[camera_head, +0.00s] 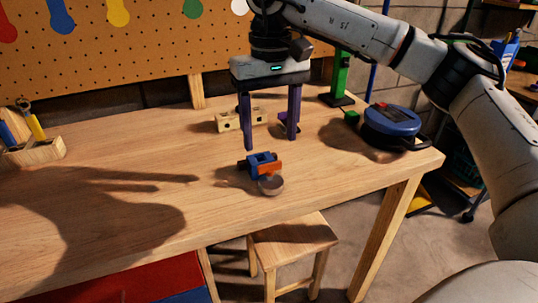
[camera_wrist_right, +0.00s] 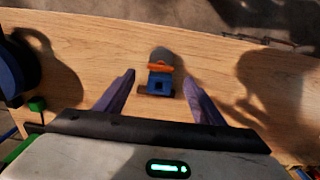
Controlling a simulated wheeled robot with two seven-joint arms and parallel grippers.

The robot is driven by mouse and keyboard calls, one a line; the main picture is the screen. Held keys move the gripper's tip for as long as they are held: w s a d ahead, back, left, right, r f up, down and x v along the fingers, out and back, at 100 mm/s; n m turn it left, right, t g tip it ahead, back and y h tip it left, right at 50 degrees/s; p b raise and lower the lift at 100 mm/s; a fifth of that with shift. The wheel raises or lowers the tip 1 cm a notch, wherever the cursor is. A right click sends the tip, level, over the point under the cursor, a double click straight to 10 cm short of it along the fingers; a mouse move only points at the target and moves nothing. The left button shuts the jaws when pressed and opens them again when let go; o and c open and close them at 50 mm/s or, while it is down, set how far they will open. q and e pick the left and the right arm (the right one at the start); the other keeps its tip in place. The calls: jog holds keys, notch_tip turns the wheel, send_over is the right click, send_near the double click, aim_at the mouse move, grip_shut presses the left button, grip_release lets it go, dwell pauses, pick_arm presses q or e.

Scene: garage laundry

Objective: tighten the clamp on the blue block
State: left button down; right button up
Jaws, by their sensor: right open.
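The blue block (camera_head: 258,158) sits on the workbench near its front edge, with an orange clamp (camera_head: 271,169) against it. A round dark grey-brown knob (camera_head: 271,185) is on the near side of the clamp. My right gripper (camera_head: 271,143) points down, open and empty, above and slightly behind the block. In the right wrist view, the blue block (camera_wrist_right: 160,82), orange clamp (camera_wrist_right: 160,67) and knob (camera_wrist_right: 162,54) lie between and beyond the open fingers (camera_wrist_right: 158,88). Whether the clamp is tight cannot be seen. My left gripper is not in view.
Behind my right gripper is a wooden block with holes (camera_head: 240,120). A blue round device (camera_head: 392,121) and a green post (camera_head: 341,75) stand at the right. A wooden tool holder (camera_head: 36,151) is far left. The bench's left middle is clear. A stool (camera_head: 293,238) stands below.

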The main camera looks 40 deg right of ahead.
aim_at(270, 163)
notch_tip(270, 163, down, 6)
jog(key=shift+f, duration=0.15)
jog(key=shift+c, duration=0.3)
jog(key=c, duration=1)
